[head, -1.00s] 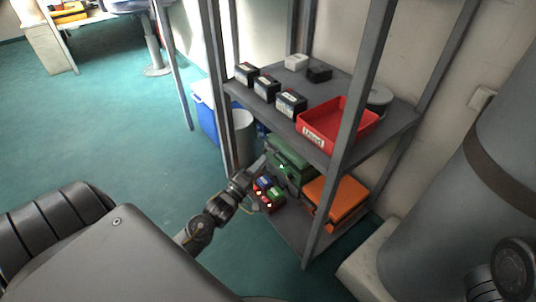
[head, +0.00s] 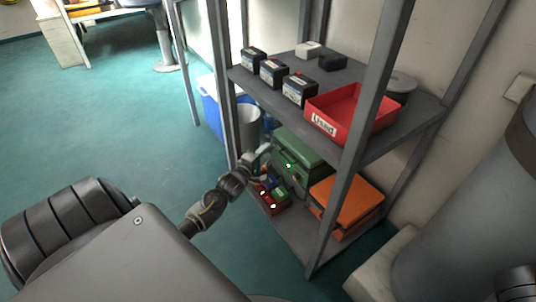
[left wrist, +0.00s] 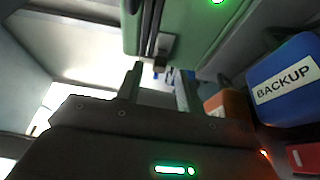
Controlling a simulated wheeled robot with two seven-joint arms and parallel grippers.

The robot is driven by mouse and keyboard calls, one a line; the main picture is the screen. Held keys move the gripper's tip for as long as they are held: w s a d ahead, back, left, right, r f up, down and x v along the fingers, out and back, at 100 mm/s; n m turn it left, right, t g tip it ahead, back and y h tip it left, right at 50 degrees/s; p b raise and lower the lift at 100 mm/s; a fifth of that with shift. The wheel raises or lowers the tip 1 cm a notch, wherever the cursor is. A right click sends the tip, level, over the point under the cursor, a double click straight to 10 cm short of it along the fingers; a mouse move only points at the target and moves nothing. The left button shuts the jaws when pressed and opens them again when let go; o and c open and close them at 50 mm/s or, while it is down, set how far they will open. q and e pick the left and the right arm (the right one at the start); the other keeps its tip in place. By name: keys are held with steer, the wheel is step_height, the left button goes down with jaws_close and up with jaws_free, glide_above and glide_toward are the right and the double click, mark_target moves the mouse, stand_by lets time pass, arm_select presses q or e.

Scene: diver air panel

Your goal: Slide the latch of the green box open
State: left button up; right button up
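The green box (head: 304,145) sits on the lower shelf, with a small green light on its front. It also shows at the top of the left wrist view (left wrist: 190,38). There, a grey latch piece (left wrist: 164,46) is at the box's edge, just beyond my fingertips. My left gripper (head: 266,150) is at the left end of the box. In the left wrist view its two fingers (left wrist: 160,78) stand apart with nothing clearly between them. I cannot tell whether a finger touches the latch. My right gripper is not in view.
A dark red tray (head: 273,205) with small coloured items sits below my left gripper. A blue BACKUP box (left wrist: 285,82) shows close on the right. An orange case (head: 345,200) lies right of the green box. The upper shelf (head: 420,112) and its posts enclose the space.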

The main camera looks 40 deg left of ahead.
arm_select(q)
steer(key=shift+w+a+b, duration=0.1)
steer(key=shift+w+b, duration=0.25)
steer(key=shift+w, duration=0.75)
jaws_close()
